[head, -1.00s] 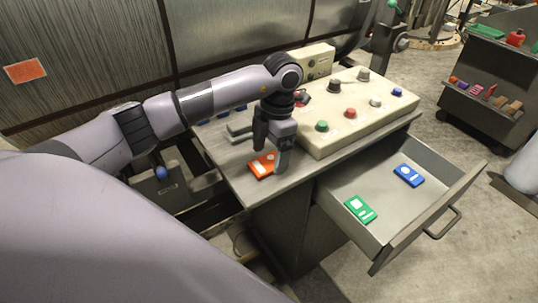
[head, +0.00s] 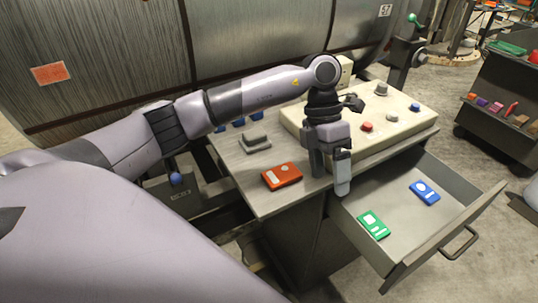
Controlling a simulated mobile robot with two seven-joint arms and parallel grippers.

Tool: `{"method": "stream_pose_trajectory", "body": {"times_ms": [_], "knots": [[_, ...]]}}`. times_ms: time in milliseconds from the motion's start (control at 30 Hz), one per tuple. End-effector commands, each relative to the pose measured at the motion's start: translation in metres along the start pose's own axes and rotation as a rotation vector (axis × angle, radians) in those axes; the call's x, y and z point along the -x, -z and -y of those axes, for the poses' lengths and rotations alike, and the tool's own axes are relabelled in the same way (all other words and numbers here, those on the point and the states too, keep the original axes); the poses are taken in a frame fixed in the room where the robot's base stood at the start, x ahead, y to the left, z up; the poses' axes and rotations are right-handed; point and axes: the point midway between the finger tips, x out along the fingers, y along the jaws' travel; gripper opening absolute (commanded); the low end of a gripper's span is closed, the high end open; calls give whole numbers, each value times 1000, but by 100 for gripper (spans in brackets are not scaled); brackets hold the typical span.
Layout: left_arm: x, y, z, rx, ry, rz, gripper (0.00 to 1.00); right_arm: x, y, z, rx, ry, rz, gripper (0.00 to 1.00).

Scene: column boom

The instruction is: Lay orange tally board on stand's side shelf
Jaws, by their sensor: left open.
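The orange tally board (head: 282,177) lies flat on the grey stand top (head: 247,172), the side shelf beside the cream control console, close to its front edge. Nothing holds it. My left gripper (head: 330,178) is open and empty, pointing down just right of the board, near the shelf's front edge and the drawer. A gap shows between its fingers and the board. My right gripper is not in view.
The cream console (head: 410,115) with coloured buttons is behind and right of the gripper. An open drawer (head: 400,190) holds a green board (head: 373,224) and a blue board (head: 425,192). A grey block (head: 256,143) sits behind the orange board. A dark cart (head: 495,90) stands far right.

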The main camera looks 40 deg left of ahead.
Motion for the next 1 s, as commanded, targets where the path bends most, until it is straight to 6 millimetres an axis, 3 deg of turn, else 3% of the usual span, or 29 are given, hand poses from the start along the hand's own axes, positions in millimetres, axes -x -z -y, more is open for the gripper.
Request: {"method": "stream_pose_trajectory", "body": {"times_ms": [33, 100, 200, 333, 467, 567, 767, 867, 1000], "knots": [[-26, -4, 26, -25, 139, 33, 83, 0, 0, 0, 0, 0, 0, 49], [-48, -10, 61, -36, 324, 97, 83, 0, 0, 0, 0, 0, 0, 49], [-64, -16, 108, -10, 588, 195, 83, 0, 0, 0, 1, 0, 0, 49], [-65, -24, 150, 104, 917, 331, 83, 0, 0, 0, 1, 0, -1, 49], [-53, -32, 167, 299, 1215, 470, 83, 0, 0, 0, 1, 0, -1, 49], [-45, -36, 159, 504, 1412, 576, 83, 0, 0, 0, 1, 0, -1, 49], [-54, -31, 101, 1037, 1692, 761, 83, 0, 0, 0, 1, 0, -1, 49], [-77, -14, 60, 1357, 1763, 832, 83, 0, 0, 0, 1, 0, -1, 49], [-128, 29, 8, 1844, 1772, 891, 83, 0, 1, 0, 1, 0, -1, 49]]}}
